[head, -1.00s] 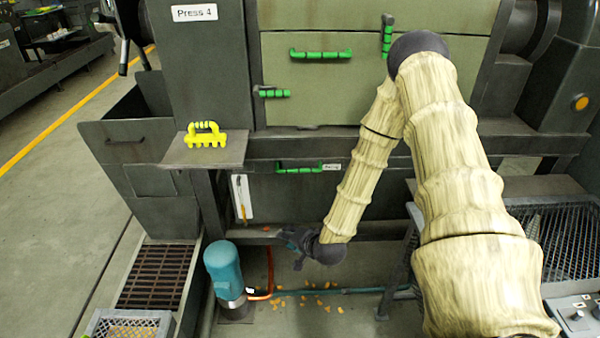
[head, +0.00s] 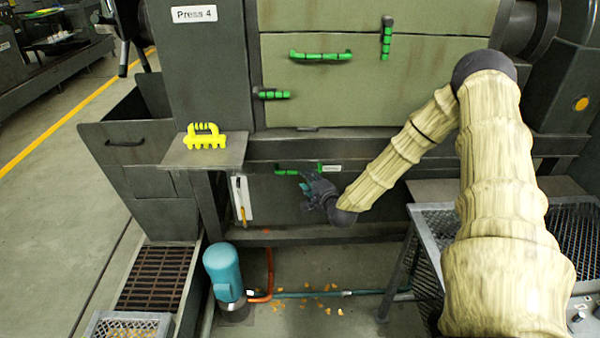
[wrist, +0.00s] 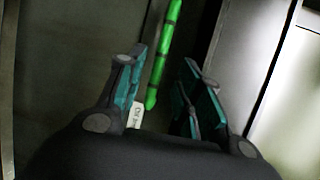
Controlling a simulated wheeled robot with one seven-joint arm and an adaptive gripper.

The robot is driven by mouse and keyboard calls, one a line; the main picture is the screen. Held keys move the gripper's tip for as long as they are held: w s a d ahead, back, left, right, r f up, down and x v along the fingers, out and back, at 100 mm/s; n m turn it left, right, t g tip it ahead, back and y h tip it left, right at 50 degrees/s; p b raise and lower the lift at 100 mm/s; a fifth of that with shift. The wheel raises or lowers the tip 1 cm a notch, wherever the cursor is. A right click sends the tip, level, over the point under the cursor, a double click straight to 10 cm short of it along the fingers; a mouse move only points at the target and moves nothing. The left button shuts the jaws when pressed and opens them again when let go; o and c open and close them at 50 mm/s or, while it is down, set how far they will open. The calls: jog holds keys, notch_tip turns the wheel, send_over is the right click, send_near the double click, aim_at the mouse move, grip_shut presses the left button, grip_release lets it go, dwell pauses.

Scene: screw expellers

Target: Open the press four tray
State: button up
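The press, marked "Press 4" (head: 194,14), has a dark lower front panel (head: 285,215) that looks like the tray front, under the crossbeam. Its green bar handle (head: 288,171) is at the panel's top, beside a small white label (head: 331,168). The panel looks shut. My gripper (head: 308,184) is just in front of the handle's right part and partly hides it. In the wrist view my gripper (wrist: 158,72) is open and empty. The green handle (wrist: 160,65) shows between its fingers, nearer the left one; I cannot tell whether the fingers are around it.
More green handles (head: 320,56) are on the pale doors above. A yellow handled object (head: 204,135) sits on a side shelf. A blue-green motor (head: 223,272) and pipes (head: 320,294) are on the floor below. A mesh-topped stand (head: 430,245) is at the right.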

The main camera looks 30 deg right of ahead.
jog(key=shift+p+x, duration=0.35)
jog(key=shift+x, duration=3.25)
grip_shut()
